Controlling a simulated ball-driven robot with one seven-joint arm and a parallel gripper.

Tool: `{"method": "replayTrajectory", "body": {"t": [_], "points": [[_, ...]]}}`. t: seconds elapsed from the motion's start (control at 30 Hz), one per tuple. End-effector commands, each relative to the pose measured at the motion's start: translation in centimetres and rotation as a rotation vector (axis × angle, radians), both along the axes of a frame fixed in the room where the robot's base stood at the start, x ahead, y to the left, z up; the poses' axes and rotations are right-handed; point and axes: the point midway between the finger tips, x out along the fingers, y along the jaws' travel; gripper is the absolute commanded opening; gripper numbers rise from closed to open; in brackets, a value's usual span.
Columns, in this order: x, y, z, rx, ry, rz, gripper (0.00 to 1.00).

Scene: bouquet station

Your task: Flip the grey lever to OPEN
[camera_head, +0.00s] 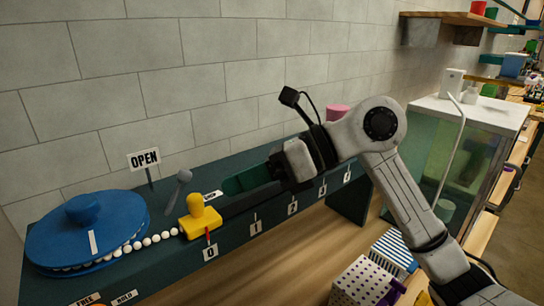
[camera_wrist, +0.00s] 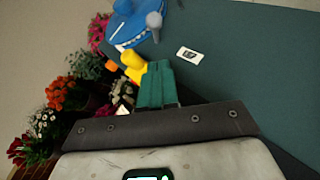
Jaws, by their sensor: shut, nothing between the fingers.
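The grey lever (camera_head: 178,192) stands on the dark green bench, with its round knob leaning up and to the right. It also shows near the top of the wrist view (camera_wrist: 154,22). A white OPEN sign (camera_head: 144,159) on a post stands to the lever's left and behind it. A small white label (camera_head: 212,194) lies to its right; its text is too small to read. My gripper (camera_head: 230,186) has green fingers, shut and empty, to the right of the lever and apart from it. The fingers also show in the wrist view (camera_wrist: 158,68).
A yellow block with a knob (camera_head: 200,215) sits just in front of the lever, beside a row of white beads (camera_head: 150,240). A blue round disc (camera_head: 85,232) is at the left. A numbered scale (camera_head: 254,224) runs along the front edge. A grey block wall stands behind.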

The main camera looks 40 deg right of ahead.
Motion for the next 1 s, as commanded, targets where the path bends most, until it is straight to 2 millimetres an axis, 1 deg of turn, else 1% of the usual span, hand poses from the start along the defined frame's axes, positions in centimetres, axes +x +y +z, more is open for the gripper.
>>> {"method": "replayTrajectory", "body": {"t": [0.03,0.1,0.2,0.33,0.8,1.0], "points": [[0.4,0.8,-0.1,0.003,0.002,0.003,0.00],[1.3,1.4,0.7,-0.001,0.001,0.003,0.00],[2.1,2.2,1.0,0.000,0.001,0.002,0.00],[2.8,2.7,1.1,-0.001,0.001,0.000,0.00],[3.1,2.9,1.1,-0.003,-0.001,0.000,0.00],[3.1,3.2,1.4,-0.044,-0.002,0.001,0.00]]}}
